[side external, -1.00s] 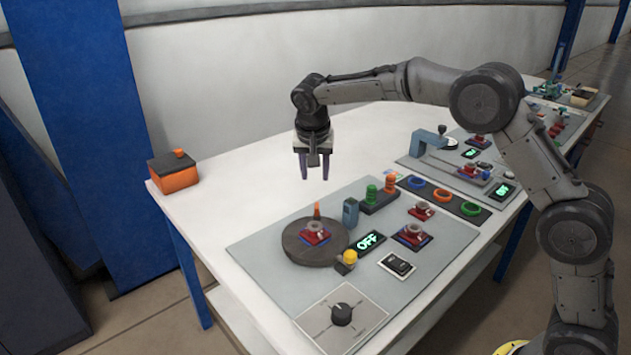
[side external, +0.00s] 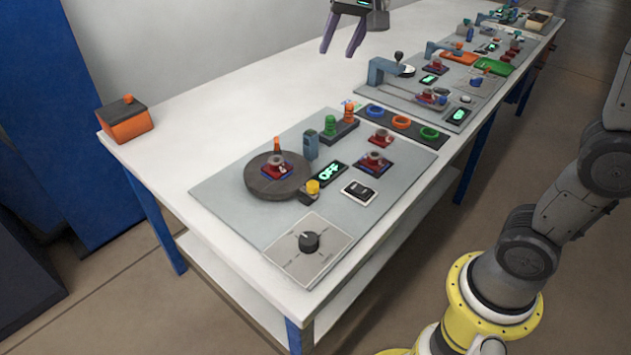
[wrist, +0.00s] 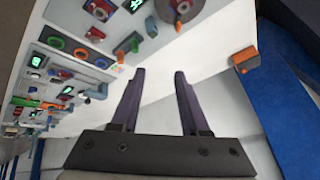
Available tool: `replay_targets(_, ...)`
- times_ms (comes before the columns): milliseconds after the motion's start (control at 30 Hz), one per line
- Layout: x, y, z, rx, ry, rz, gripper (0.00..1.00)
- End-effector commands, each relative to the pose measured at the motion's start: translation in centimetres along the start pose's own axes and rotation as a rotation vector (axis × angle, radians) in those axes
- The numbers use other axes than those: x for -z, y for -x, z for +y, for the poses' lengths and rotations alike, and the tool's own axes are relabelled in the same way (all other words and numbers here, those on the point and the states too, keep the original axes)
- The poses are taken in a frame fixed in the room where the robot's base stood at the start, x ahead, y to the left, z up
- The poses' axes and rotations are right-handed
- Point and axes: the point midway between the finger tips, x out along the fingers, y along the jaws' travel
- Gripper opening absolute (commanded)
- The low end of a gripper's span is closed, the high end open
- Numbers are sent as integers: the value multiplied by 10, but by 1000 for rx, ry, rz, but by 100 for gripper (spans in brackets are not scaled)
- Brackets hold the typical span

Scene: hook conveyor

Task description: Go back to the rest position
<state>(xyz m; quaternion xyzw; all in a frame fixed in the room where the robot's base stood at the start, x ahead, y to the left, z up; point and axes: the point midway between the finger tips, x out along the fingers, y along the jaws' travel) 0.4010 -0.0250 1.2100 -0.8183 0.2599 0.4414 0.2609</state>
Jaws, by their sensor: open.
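My gripper (side external: 344,33) is at the top edge of the side view, raised well above the back of the white table. Its two dark purple fingers are apart with nothing between them. In the wrist view my gripper (wrist: 158,78) also shows open and empty, with the table and its panels below and beyond. The upper part of my gripper and most of the arm near it lie outside the side view.
An orange box (side external: 126,120) stands at the back left corner. More panels run to the far right. The air around my gripper is clear.

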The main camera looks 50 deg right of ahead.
Motion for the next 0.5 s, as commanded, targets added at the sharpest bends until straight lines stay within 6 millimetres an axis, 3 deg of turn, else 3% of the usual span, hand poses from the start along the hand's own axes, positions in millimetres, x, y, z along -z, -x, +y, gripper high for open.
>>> replay_targets(100, -33, 33, 41, 45, 70, 4, 45)
replay_targets(233, -79, 51, 83, 91, 180, 0, 45)
replay_targets(367, -131, 51, 120, 131, 317, -12, 45)
replay_targets(500, -181, 36, 149, 159, 477, -41, 45)
